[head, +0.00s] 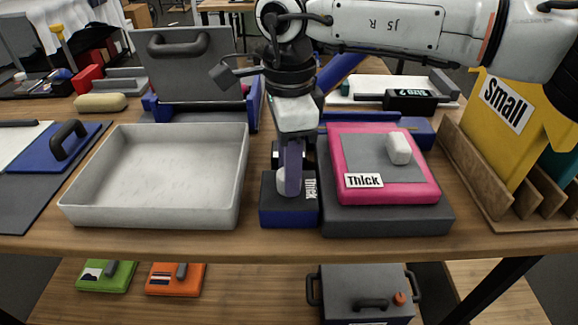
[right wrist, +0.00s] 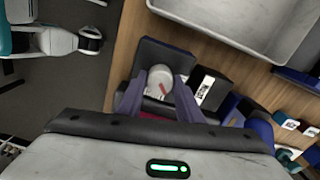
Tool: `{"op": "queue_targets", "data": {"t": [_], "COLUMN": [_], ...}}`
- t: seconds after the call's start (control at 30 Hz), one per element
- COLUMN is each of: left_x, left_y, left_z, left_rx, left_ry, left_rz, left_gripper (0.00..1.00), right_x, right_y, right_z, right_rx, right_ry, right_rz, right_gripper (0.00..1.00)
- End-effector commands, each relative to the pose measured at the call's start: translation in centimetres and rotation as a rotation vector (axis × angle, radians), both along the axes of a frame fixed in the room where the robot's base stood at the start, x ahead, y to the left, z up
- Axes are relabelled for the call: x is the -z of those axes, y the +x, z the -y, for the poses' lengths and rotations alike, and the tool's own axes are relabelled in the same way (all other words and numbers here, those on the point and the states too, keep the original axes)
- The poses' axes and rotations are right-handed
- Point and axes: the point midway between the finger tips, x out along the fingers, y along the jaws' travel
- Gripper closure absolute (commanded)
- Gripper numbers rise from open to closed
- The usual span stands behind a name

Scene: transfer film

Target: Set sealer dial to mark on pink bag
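The pink bag (head: 426,192) lies flat on a dark grey box, with a "Thick" label as its mark and a white block on top. The sealer dial (right wrist: 160,82) is a pale round knob with a red pointer line, on a small dark box (head: 271,214) left of the bag; this box also carries "Thick" lettering. My right gripper (head: 291,180) points down at the dial, one finger on each side with no clear gap, and looks shut on it. What seems to be my left gripper (right wrist: 90,40) hangs off the table, too small to read.
A large pale tray (head: 75,207) stands left of the dial box. A wooden rack (head: 484,205) with a yellow "Small" bag (head: 493,135) stands right. Blue equipment lines the back. A shelf below holds green and orange items. A strip of table front is clear.

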Motion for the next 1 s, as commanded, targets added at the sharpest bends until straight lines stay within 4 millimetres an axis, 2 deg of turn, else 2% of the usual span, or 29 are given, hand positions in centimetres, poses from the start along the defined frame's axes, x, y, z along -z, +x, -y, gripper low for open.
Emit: {"op": "queue_targets", "data": {"t": [0.07,0.47,1.0], "left_x": [0.0,0.3,1.3], "left_y": [0.0,0.1,0.2], "left_z": [0.0,0.0,0.5], "left_rx": [0.0,0.001,0.012], "left_ry": [0.0,0.0,0.0], "left_rz": [0.001,0.001,0.001], "left_gripper": [0.69,0.69,0.69], "right_x": [0.0,0.1,0.0], "right_y": [0.0,0.0,0.0], "right_z": [0.0,0.0,0.0], "right_rx": [0.0,0.083,0.514], "right_ry": [0.0,0.001,0.001], "right_rz": [0.0,0.0,0.001], "right_gripper": [0.9,0.9,0.9]}}
